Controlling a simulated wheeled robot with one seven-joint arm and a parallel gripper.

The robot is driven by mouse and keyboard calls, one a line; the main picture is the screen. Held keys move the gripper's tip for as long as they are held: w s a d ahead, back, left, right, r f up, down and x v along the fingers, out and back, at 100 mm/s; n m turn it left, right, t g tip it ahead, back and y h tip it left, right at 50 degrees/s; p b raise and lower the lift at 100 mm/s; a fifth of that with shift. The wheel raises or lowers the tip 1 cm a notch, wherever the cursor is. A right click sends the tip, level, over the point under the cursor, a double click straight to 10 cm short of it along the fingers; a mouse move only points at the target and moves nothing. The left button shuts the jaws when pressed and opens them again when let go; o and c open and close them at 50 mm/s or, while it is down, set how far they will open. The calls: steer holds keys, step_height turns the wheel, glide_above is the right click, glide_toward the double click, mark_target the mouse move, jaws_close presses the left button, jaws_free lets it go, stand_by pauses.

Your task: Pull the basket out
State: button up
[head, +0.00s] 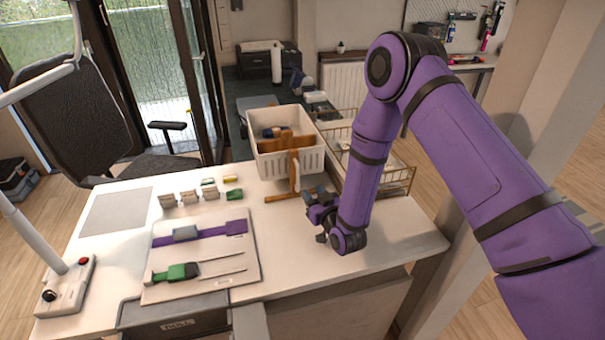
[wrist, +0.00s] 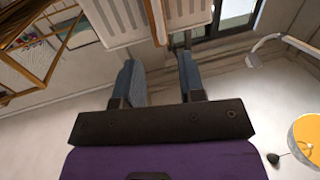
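A white slatted plastic basket (head: 290,158) stands at the back of the white table, with a blue item inside. Its slatted wall shows at the top of the wrist view (wrist: 112,18). A brass wire basket (head: 397,178) is to its right, partly hidden by my arm; it shows at the upper left of the wrist view (wrist: 38,42). I cannot tell which one the task means. My gripper (head: 318,210) is low over the table, in front of the white basket and apart from both. Its two blue fingers (wrist: 160,78) are open, with nothing between them.
A wooden stand (head: 294,170) is in front of the white basket. The table's right front (head: 400,240) is clear.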

glide_above(298, 189)
steer(key=shift+w, duration=0.35)
steer(key=shift+c, duration=0.5)
jaws_close()
